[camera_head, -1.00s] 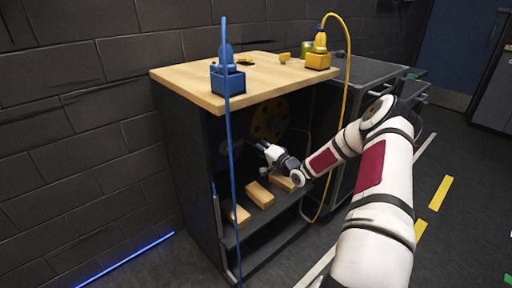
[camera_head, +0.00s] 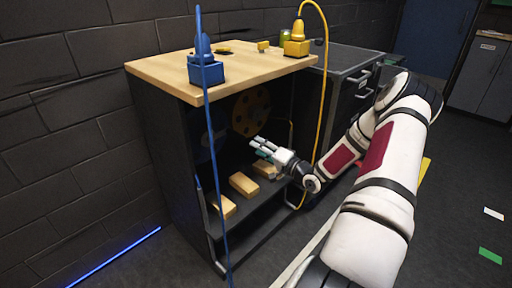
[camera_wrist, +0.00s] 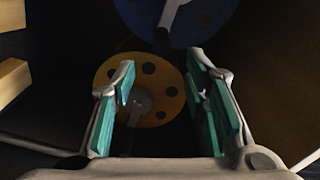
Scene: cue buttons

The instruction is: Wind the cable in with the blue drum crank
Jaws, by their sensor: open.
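The blue drum (camera_wrist: 180,22) shows at the top of the wrist view, cut off by the frame edge, with a grey crank (camera_wrist: 170,14) across its face. In the head view the blue drum is dim inside the cabinet. A yellow drum with holes (camera_head: 250,112) is on the cabinet's inner back. It also shows in the wrist view (camera_wrist: 165,78), between and beyond my fingers. My gripper (camera_head: 261,147) is open and empty in front of the cabinet opening, apart from the blue crank. The blue cable (camera_head: 212,140) hangs from a blue plug (camera_head: 203,62) on the top.
Several wooden blocks (camera_head: 243,184) lie on the cabinet shelf below my gripper. A yellow cable (camera_head: 322,110) hangs from a yellow plug (camera_head: 297,42) at the right. The cabinet's wooden top (camera_head: 170,75) overhangs the opening. A grey drawer unit (camera_head: 352,65) stands to the right.

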